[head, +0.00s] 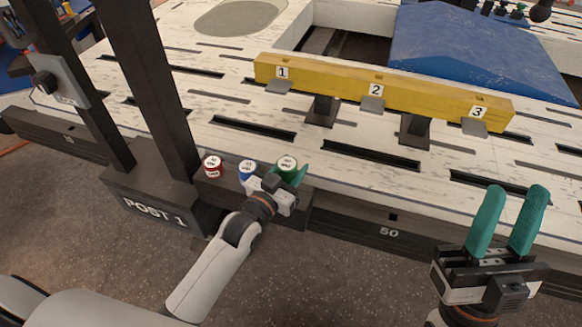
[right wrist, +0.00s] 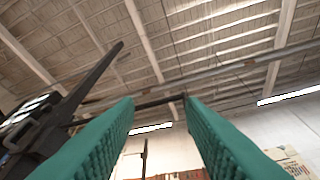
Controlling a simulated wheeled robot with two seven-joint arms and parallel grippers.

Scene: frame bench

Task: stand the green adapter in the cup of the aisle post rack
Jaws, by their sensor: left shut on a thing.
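The green adapter (head: 287,163) has a white labelled top and is at the right end of a row of three beside POST 1. My left gripper (head: 289,175) is shut on it from the front. The gripper hides the adapter's lower part, so I cannot tell whether it touches the rack. The dark rack (head: 212,187) at the foot of the post carries the red and blue adapters; no empty cup can be made out. My right gripper (head: 513,190) is open and empty at the right, fingers up; its fingers (right wrist: 110,135) also show apart in the right wrist view.
The red adapter (head: 212,165) and blue adapter (head: 247,169) stand close to the left of the green one. A yellow bar (head: 335,88) numbered 1 to 3 stands on the slotted white bench (head: 330,190).

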